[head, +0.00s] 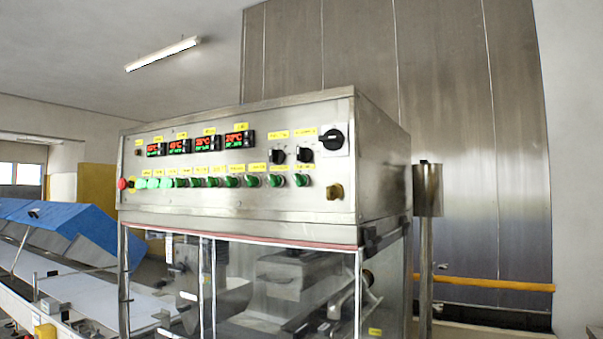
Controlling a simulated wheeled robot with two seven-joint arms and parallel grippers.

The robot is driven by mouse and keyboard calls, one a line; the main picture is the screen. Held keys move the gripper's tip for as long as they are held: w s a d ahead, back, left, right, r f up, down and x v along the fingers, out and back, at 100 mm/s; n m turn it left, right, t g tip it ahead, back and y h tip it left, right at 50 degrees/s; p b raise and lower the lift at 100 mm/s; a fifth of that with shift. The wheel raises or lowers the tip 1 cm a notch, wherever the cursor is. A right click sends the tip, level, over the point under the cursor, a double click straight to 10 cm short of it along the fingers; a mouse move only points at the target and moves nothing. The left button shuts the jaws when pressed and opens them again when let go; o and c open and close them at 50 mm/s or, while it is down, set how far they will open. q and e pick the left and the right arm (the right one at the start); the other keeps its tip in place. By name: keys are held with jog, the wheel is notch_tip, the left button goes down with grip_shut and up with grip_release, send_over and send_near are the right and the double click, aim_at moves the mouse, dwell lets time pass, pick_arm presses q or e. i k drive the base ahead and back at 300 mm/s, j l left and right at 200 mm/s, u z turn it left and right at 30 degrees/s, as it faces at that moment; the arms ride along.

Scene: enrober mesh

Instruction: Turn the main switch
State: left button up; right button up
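A steel control panel (228,158) faces me on top of the enrober machine. At its top right is a black rotary switch (331,139) on a pale square plate, which looks like the main switch. Its exact setting is too small to read. Two smaller black knobs (278,156) (305,155) sit to its left under yellow labels. A brass-coloured knob (334,191) sits below it. Neither of my grippers is in view.
The panel has several lit temperature displays (207,144), a row of green buttons (231,181) and a red button (122,184). Clear panes (284,285) enclose the machine below. A conveyor with a blue cover (70,232) is at left; a steel post (427,255) stands at right.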

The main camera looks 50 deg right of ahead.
aim_at(334, 139)
jog(key=z, duration=1.8)
jog(key=i+j+z, duration=0.1)
jog(key=z, duration=0.4)
jog(key=j+z, duration=0.35)
jog(key=z, duration=0.15)
jog(key=j+z, duration=0.25)
jog(key=z, duration=0.2)
jog(key=j+z, duration=0.15)
jog(key=j, duration=0.25)
jog(key=k+j+z, duration=0.1)
jog(key=j, duration=0.3)
jog(key=j+z, duration=0.15)
jog(key=j, duration=0.25)
jog(key=k+j+z, duration=0.1)
jog(key=j, duration=0.3)
jog(key=k+j+z, duration=0.15)
jog(key=j, duration=0.25)
jog(key=k+j, duration=0.1)
jog(key=j, duration=0.2)
jog(key=k+j, duration=0.1)
jog(key=j, duration=0.25)
